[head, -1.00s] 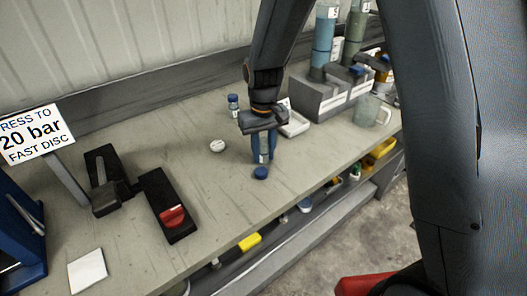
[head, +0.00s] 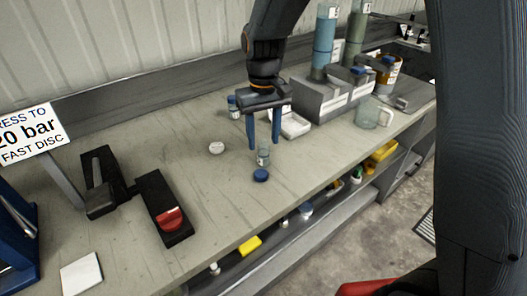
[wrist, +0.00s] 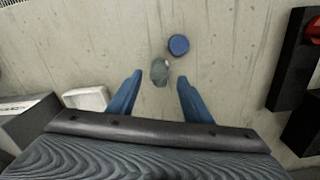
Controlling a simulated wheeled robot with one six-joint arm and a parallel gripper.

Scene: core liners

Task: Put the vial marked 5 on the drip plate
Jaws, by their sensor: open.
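A small clear grey-green vial (head: 263,156) with a pale label stands on the bench; its number is too small to read. It shows between and just beyond my fingertips in the wrist view (wrist: 160,70). My gripper (head: 264,146) is open and empty, its blue fingers spread above the vial. A blue disc-shaped cap (head: 261,175) lies on the bench close by the vial.
A grey rack (head: 320,100) with tall tubes and a glass mug (head: 374,113) stand right. A black device with a red part (head: 165,205) and a white square tile (head: 82,273) are left.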

